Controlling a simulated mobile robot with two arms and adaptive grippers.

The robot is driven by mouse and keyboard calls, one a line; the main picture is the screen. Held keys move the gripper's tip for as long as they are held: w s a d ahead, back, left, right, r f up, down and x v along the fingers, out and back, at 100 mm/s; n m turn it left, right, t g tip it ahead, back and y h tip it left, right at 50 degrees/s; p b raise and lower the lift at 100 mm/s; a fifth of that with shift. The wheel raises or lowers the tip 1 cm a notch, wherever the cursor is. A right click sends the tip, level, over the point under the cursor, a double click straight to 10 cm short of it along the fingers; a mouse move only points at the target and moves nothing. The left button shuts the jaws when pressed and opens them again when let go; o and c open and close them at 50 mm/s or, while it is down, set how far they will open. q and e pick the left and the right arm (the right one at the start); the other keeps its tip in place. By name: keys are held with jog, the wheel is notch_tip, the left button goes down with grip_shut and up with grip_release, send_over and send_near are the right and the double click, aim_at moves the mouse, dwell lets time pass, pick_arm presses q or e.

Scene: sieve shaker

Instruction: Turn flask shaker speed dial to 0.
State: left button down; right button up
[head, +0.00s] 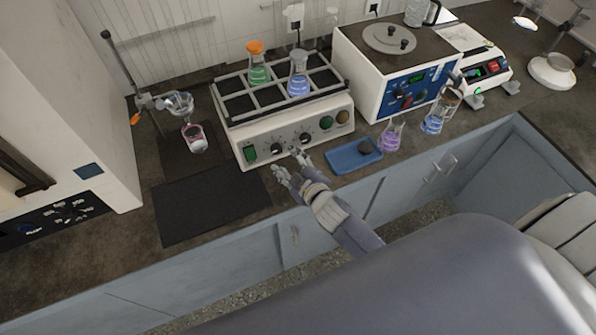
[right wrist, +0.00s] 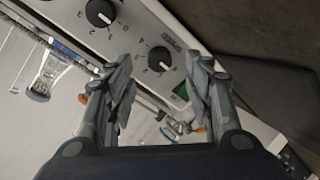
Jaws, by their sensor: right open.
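The flask shaker (head: 241,135) is a cream box with a rack on top, standing at the back of the counter. Its speed dial (head: 278,146) is a black knob on the front panel, beside the green switch (head: 250,153). In the right wrist view the dial (right wrist: 160,59) has "SPEED" printed beside it and shows between the fingertips. My right gripper (head: 287,163) is open in front of the panel; it also shows in the right wrist view (right wrist: 161,72). Whether the fingers touch the dial, and its exact setting, I cannot tell. My left gripper is not in view.
A second black knob (head: 305,138) sits right of the dial. An orange-capped flask (head: 257,70) and a blue-liquid flask (head: 298,80) stand in the rack. A blue tray (head: 345,161) lies to the right; a dark mat (head: 208,203) lies clear at left.

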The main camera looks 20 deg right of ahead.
jog(key=v, duration=0.6)
jog(key=shift+s+r, duration=0.2)
jog(key=shift+s, duration=0.15)
